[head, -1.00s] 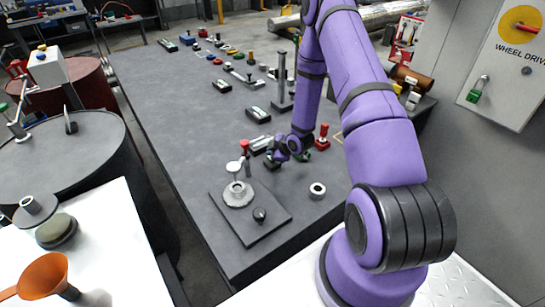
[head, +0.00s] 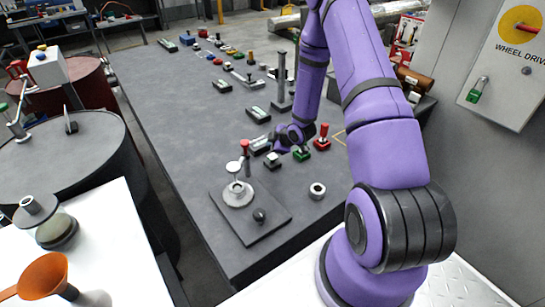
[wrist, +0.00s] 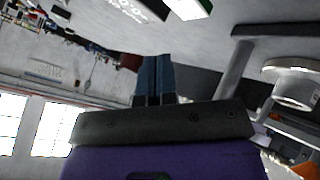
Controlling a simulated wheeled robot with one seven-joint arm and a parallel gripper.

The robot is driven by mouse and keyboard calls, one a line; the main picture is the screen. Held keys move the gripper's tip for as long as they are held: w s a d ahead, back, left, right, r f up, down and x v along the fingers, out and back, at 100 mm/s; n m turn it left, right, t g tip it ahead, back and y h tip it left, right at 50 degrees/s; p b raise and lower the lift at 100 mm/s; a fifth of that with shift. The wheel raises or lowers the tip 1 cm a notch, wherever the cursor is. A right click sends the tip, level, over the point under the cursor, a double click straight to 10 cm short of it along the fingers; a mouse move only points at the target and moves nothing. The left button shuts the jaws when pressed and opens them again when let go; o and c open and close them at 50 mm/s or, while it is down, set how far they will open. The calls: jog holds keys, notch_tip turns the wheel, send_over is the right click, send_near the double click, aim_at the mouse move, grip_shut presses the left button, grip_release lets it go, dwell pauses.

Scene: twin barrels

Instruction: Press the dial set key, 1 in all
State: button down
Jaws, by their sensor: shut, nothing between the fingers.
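I cannot tell for sure which part is the dial set key. In the head view a small dark block with a pale top (head: 272,160) sits on the grey table, beside a dark device with a pale display (head: 260,145). My gripper (head: 276,143) is low over the table behind these, partly hidden by its own wrist. In the wrist view its two blue-grey fingers (wrist: 153,80) are together and empty. A dark device with white lettering (wrist: 127,8) and a white-and-green part (wrist: 190,8) lie past the fingertips. Contact with any key cannot be seen.
A round metal base with a red-knobbed lever (head: 238,193) stands on a dark plate at the front. A green block (head: 301,153), a red knob (head: 322,138) and a metal ring (head: 317,190) are near. A tall post (head: 281,80) stands behind.

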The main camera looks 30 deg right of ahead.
jog(key=shift+r, duration=1.25)
jog(key=shift+r, duration=0.15)
notch_tip(320, 180, up, 14)
jog(key=m+g+h, duration=0.1)
jog(key=m+h, duration=0.1)
send_over(270, 158)
jog(key=s+a+r+m+g+h, duration=0.1)
jog(key=s+a+r+m, duration=0.15)
jog(key=r, duration=0.55)
jog(key=s+a+r+m+h, duration=0.1)
jog(key=s+r, duration=0.3)
jog(key=r, duration=0.3)
jog(key=s+a+r+m, duration=0.2)
jog(key=s+a+r, duration=0.1)
jog(key=s, duration=0.6)
jog(key=s+a+r+m+g+y, duration=0.1)
jog(key=s+a+r, duration=0.3)
jog(key=s, duration=0.5)
jog(key=s+a+r+m, duration=0.3)
jog(key=s+r, duration=0.3)
jog(key=s, duration=0.3)
jog(key=shift+s+a+r+g+y, duration=0.15)
jog(key=shift+s+r+g+y, duration=0.1)
jog(key=shift+r+g+y, duration=0.15)
